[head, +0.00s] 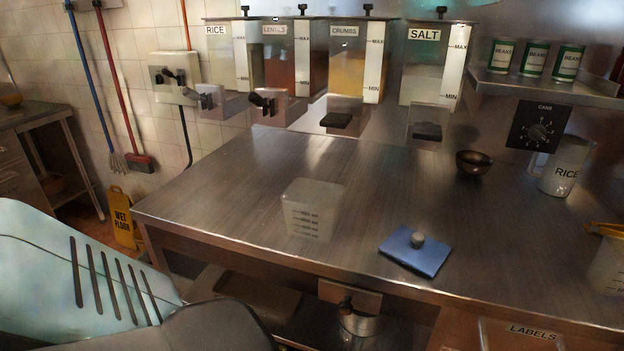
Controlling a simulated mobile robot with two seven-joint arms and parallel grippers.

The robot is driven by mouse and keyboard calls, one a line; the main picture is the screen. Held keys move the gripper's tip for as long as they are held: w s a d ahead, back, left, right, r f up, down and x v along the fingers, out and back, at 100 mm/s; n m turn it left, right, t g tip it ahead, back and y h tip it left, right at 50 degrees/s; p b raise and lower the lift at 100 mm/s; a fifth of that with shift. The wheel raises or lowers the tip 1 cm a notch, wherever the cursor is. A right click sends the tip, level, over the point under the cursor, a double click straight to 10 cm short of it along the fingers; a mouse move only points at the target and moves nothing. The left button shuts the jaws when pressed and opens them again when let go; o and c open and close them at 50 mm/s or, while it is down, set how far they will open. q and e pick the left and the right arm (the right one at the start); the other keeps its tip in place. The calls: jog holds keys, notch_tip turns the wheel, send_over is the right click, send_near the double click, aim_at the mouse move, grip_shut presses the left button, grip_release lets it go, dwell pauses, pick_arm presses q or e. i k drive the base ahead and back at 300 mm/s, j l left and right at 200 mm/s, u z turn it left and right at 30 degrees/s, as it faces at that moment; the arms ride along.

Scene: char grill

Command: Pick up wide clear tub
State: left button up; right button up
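The wide clear tub (312,209) stands upright on the steel worktop, left of the middle of the head view. It is a translucent, squarish container with dark measuring marks on its front face. It looks empty. Part of my own arm fills the lower left corner, but neither of my grippers is in view. Nothing is touching the tub.
A blue lid with a grey knob (414,252) lies to the tub's right. A dark bowl (474,163) and a clear RICE jug (566,166) stand further back right. Labelled dispensers (357,60) hang above the back edge. The steel worktop (220,190) is clear around the tub.

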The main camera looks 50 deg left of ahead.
aim_at(312, 209)
jog(key=i, duration=0.5)
jog(key=u, duration=1.8)
